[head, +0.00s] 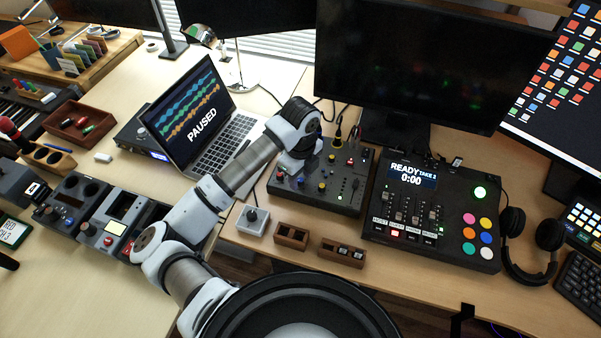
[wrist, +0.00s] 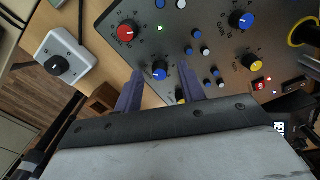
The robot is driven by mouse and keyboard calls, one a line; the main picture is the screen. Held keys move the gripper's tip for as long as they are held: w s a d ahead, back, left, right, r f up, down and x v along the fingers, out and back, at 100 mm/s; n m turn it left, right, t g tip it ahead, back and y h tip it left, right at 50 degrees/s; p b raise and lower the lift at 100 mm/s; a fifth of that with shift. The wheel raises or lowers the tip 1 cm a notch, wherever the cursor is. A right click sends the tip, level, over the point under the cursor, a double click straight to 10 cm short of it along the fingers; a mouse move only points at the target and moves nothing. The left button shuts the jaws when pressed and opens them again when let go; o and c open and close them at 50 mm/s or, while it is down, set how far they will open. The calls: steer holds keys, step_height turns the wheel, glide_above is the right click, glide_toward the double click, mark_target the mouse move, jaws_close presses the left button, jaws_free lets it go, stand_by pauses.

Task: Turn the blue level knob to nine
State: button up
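The dark control panel (head: 345,196) lies below my arm's end in the head view. In the wrist view a blue knob (wrist: 159,71) with a light pointer line appears between the two fingers of my gripper (wrist: 160,73). The gripper is open, its fingertips at the left and right of this knob; I cannot tell whether they touch it. A second blue knob (wrist: 240,20) stands farther right, and a red knob (wrist: 126,32) at the upper left. My fingers are hidden in the head view.
Small blue and white buttons (wrist: 195,34) and a yellow knob (wrist: 254,62) are close by on the panel. A grey box with a black knob (head: 253,220) stands left of it. A laptop (head: 205,120) is at the left, a fader console (head: 432,210) at the right.

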steer(key=shift+f, duration=0.2)
jaws_close()
steer(key=shift+f+m+b, duration=0.1)
steer(key=shift+m+b, duration=0.2)
steer(key=shift+b, duration=0.3)
